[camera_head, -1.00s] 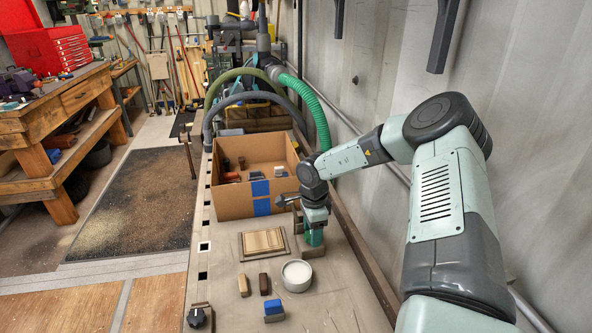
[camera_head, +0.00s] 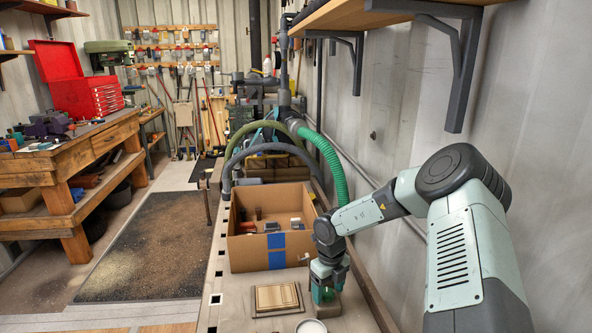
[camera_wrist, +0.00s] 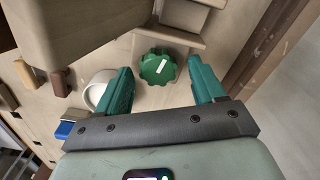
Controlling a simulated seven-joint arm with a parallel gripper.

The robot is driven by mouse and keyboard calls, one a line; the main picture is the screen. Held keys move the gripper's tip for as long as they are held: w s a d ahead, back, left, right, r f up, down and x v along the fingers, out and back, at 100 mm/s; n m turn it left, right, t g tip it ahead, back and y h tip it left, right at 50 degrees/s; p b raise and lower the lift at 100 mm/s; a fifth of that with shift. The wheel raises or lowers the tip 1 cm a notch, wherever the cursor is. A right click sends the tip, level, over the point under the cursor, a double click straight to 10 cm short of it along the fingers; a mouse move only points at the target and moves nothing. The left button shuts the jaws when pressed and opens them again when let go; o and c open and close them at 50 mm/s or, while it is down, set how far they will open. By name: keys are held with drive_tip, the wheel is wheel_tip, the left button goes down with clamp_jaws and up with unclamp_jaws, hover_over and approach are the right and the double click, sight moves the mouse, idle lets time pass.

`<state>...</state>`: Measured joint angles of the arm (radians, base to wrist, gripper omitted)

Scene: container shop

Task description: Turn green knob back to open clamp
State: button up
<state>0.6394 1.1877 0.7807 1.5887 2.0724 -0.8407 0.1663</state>
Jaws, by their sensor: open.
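The green knob (camera_wrist: 158,67) shows in the wrist view as a scalloped disc with a white mark on its top. My gripper (camera_wrist: 158,70) is open, its two teal fingers on either side of the knob with visible gaps. I cannot tell whether the fingertips are down at the knob's height. A beige mount (camera_wrist: 178,40) shows beside the knob. In the head view my gripper (camera_head: 322,284) points down over the clamp's spot, and its fingers hide most of the knob. A wooden panel (camera_head: 277,297) lies just left of it.
A cardboard box (camera_head: 262,259) with several items stands behind the panel. A white round dish (camera_wrist: 97,92) is close to the left finger. A blue block (camera_wrist: 66,129) and brown block (camera_wrist: 59,82) lie farther left. The wall is close on the right.

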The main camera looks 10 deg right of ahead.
drive_tip(key=m, duration=0.6)
drive_tip(key=shift+a+m, duration=0.15)
drive_tip(key=shift+m, duration=0.15)
drive_tip(key=w+r+n+t+h, duration=0.1)
drive_tip(key=w+r+n+t, duration=0.15)
drive_tip(key=r, duration=0.65)
drive_tip(key=w+r+n+t+h, duration=0.1)
drive_tip(key=w+r+n+t, duration=0.15)
drive_tip(key=r, duration=0.75)
wheel_tip(320, 180, up, 13)
drive_tip(key=n+t+y, duration=0.1)
drive_tip(key=n+t, duration=0.4)
drive_tip(key=n, duration=0.3)
hover_over(327, 293)
drive_tip(key=w+a, duration=0.7)
drive_tip(key=shift+a+r+n, duration=0.2)
drive_tip(key=shift+r+n, duration=0.1)
drive_tip(key=shift+r, duration=0.05)
